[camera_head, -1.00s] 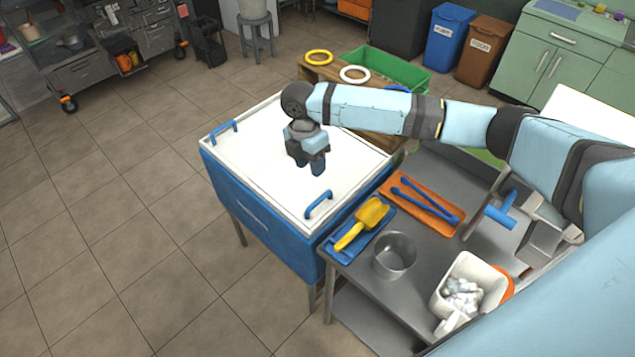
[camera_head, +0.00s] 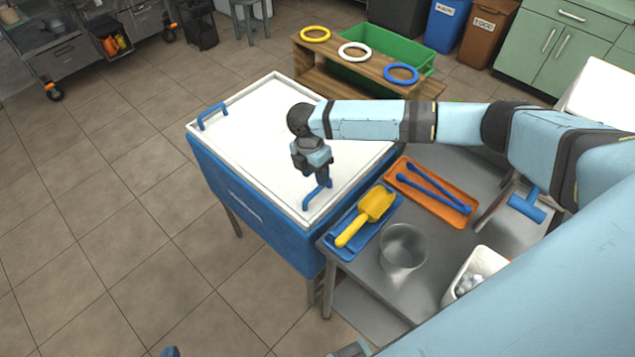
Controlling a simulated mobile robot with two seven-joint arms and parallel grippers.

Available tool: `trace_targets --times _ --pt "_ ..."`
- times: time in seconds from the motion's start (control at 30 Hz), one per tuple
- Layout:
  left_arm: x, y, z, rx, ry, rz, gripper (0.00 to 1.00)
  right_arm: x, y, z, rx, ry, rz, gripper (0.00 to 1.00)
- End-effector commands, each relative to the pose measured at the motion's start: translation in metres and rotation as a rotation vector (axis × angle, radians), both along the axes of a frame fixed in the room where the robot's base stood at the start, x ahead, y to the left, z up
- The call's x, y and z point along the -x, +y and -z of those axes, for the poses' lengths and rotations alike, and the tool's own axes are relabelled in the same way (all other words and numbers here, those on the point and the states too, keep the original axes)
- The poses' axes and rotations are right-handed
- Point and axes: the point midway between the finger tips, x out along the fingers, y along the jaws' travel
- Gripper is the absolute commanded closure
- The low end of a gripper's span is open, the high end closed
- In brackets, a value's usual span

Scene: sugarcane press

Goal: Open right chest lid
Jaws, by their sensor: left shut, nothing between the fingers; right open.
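The blue chest (camera_head: 245,205) has a white top (camera_head: 250,130) lying flat and closed. One blue handle (camera_head: 211,115) is near its left end and another blue handle (camera_head: 308,203) near its right front edge. My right gripper (camera_head: 321,178) is open, pointing down over the right handle. Its fingers overlap the handle's upper end in the picture; I cannot tell whether they touch or straddle it. Only a small dark blue tip of what appears to be my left gripper (camera_head: 170,352) shows at the bottom edge, away from the chest; the rest is out of frame.
Right of the chest, a metal table (camera_head: 385,275) holds a yellow scoop (camera_head: 367,215) on a blue tray, blue tongs on an orange tray (camera_head: 405,182), a clear container (camera_head: 402,250) and a white container (camera_head: 480,265). A wooden ring stand (camera_head: 325,65) is behind. Floor left is clear.

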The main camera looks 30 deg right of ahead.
Motion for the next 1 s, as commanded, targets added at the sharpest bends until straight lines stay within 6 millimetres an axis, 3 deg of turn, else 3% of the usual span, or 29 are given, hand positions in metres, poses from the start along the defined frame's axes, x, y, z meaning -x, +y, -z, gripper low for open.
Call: trace_targets --times 0.1,0.3,0.63,0.67,0.83,1.0 --pt "0.0 0.0 0.0 -0.001 0.003 -0.001 1.0 0.004 -0.001 0.02 0.0 0.001 -0.001 0.58" --pt "0.001 0.001 0.002 -0.002 0.009 -0.001 1.0 0.008 -0.002 0.04 0.0 0.0 0.0 0.58" --pt "0.0 0.0 0.001 -0.002 0.005 -0.002 1.0 0.008 -0.003 0.044 0.0 -0.001 0.0 0.58" --pt "0.0 0.0 0.0 -0.001 0.004 -0.002 1.0 0.008 -0.003 0.044 0.0 -0.001 0.0 0.6" --pt "-0.001 0.0 -0.002 0.0 0.001 -0.001 1.0 0.008 -0.002 0.044 0.0 -0.001 0.0 0.99" --pt "-0.001 0.0 -0.002 0.0 0.0 -0.001 1.0 0.008 -0.002 0.044 -0.001 -0.001 -0.001 1.0"
